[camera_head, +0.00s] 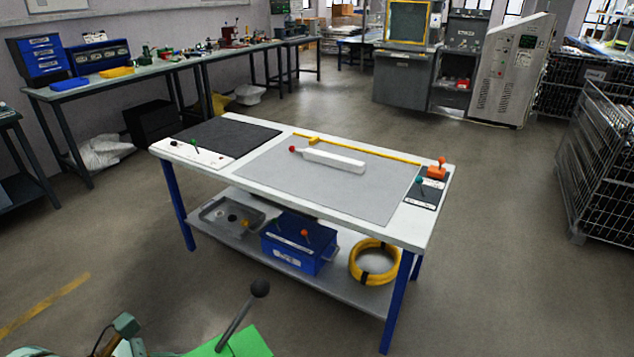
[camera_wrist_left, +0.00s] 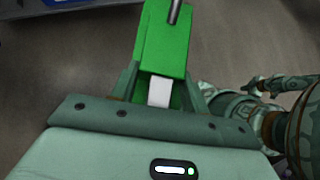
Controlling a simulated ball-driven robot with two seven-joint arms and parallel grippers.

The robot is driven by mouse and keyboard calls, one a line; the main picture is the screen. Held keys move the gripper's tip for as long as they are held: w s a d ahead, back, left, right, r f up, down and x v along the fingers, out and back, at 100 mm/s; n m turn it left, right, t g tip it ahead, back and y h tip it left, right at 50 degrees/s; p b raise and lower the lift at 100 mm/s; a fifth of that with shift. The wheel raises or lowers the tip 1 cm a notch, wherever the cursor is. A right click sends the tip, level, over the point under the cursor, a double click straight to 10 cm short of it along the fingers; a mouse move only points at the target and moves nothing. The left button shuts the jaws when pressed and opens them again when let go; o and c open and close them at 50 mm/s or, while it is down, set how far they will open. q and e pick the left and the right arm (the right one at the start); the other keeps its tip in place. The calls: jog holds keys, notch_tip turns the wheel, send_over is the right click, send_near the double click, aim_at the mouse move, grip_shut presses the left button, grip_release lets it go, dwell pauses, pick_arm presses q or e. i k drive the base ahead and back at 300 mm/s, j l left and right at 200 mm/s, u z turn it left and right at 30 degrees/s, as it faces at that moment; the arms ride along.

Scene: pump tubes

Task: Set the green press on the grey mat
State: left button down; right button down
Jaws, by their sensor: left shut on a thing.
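The green press (camera_head: 235,345) shows at the bottom edge of the head view, partly cut off, with a grey lever that ends in a black ball. In the left wrist view the green press (camera_wrist_left: 165,40) is between the fingers of my left gripper (camera_wrist_left: 158,84), which is shut on it. The press is in front of the table, over the floor and apart from the table. The light grey mat (camera_head: 310,195) lies flat on the white-topped table. My right gripper is not in view.
A white bar (camera_head: 335,161) with a red ball end lies on the mat's back part. A dark mat (camera_head: 225,138) is at left, an orange piece (camera_head: 436,171) at right, a yellow strip (camera_head: 370,149) behind. The mat's front is clear. A blue crate (camera_head: 297,255) sits on the lower shelf.

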aim_at(314, 182)
jog(key=i+j+z, duration=0.2)
jog(key=i+z, duration=0.2)
jog(key=i+j+z, duration=0.6)
jog(key=z, duration=0.15)
jog(key=i+j+z, duration=0.2)
jog(key=j+z, duration=0.2)
jog(key=j, duration=0.1)
